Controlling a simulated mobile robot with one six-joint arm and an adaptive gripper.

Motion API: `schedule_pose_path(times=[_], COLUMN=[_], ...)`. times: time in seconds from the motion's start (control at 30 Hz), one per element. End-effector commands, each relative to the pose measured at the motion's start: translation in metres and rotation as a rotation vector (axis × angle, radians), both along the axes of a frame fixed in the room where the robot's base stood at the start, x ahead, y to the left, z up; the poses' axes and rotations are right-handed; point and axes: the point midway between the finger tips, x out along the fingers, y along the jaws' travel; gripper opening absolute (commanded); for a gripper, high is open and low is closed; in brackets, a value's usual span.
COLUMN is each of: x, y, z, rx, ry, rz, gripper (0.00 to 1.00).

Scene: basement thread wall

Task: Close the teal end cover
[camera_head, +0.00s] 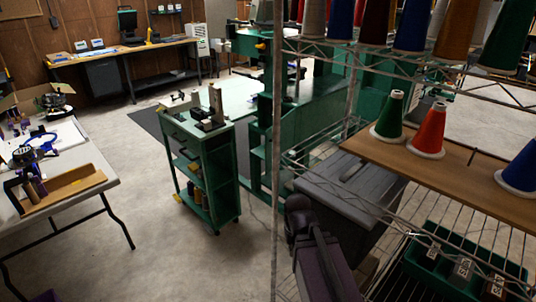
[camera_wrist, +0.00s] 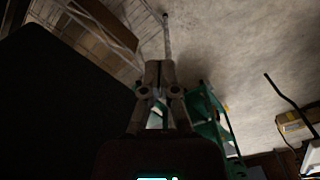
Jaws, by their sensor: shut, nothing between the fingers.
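I cannot make out a teal end cover with certainty in either view. Green-teal framework and panels (camera_head: 312,110) stand behind the wire rack in the head view, but I cannot tell whether any of them is the cover. My gripper (camera_wrist: 158,66) shows in the middle of the wrist view, with its fingers together and nothing between them. It points towards the wire rack's post and the floor and seems to touch nothing. In the head view my gripper cannot be made out.
A wire rack (camera_head: 300,52) with thread cones fills the right; an orange cone (camera_head: 430,130) stands on its wooden shelf. A grey bin (camera_head: 352,190) sits low behind it. A green cart (camera_head: 205,160) stands mid-floor. A folding table (camera_head: 85,165) is left. Floor between is clear.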

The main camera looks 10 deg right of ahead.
Motion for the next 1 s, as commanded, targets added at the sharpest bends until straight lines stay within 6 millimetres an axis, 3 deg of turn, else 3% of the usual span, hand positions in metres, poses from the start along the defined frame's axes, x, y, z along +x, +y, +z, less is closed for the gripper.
schedule_pose_path(times=[0.17,0.37,0.67,0.8,1.0], x=[0.003,0.028,0.116,0.163,0.223], y=[0.002,0.022,0.077,0.104,0.129], z=[-0.001,-0.006,-0.002,0.012,0.042], rx=[0.007,0.068,0.305,0.445,0.631], ry=[-0.010,-0.093,-0.411,-0.591,-0.836], rz=[0.001,0.010,-0.023,-0.082,-0.214], gripper=[0.00,0.00,0.00,0.00,0.00])
